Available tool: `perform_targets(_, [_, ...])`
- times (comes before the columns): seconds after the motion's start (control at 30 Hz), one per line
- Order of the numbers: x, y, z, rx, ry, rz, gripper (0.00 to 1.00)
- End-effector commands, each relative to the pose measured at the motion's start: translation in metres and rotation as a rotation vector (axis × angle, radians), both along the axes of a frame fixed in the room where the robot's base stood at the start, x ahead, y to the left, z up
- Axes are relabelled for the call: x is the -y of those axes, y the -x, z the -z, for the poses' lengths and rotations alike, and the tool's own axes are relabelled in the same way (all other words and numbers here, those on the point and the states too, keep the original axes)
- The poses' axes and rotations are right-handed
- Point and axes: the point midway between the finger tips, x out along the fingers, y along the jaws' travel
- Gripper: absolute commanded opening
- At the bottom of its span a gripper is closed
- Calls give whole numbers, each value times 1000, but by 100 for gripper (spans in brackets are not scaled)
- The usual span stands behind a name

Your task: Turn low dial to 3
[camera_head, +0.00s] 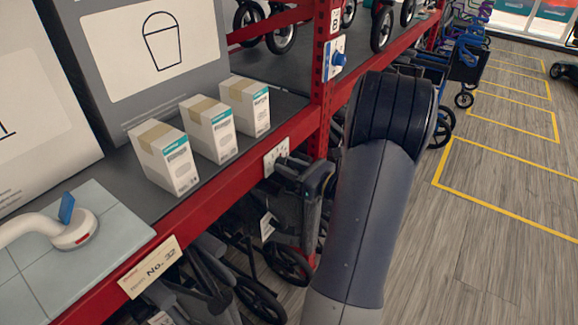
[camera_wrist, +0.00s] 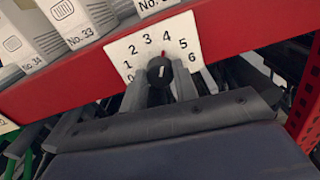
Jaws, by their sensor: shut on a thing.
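The low dial is a white plate (camera_wrist: 118,48) numbered 0 to 6 on the red shelf edge, with a round dark knob (camera_wrist: 160,70) at its middle. The knob's red mark points at about 4. My gripper (camera_wrist: 160,82) has its two grey fingers on either side of the knob, shut on it. In the head view the low dial's plate (camera_head: 271,160) shows on the shelf's front beam, and my gripper (camera_head: 303,172) reaches it from the right; the knob is hidden there.
A second dial with a blue knob (camera_head: 338,59) is higher on the red upright. White boxes (camera_head: 212,130) stand on the shelf above. Folded scooters and wheels (camera_head: 285,262) crowd below it. The wooden aisle floor (camera_head: 490,230) at right is clear.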

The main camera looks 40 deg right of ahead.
Motion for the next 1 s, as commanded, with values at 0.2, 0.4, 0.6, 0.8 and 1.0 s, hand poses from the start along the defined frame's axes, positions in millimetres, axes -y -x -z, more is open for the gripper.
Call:
perform_targets(0.2, [0,0,0,0,1,1,6])
perform_targets(0.4, [0,0,2,13,35,0,6])
perform_targets(0.6, [0,0,4,48,134,0,6])
perform_targets(0.8, [0,0,5,94,267,1,6])
perform_targets(1.0, [0,0,4,136,383,1,6])
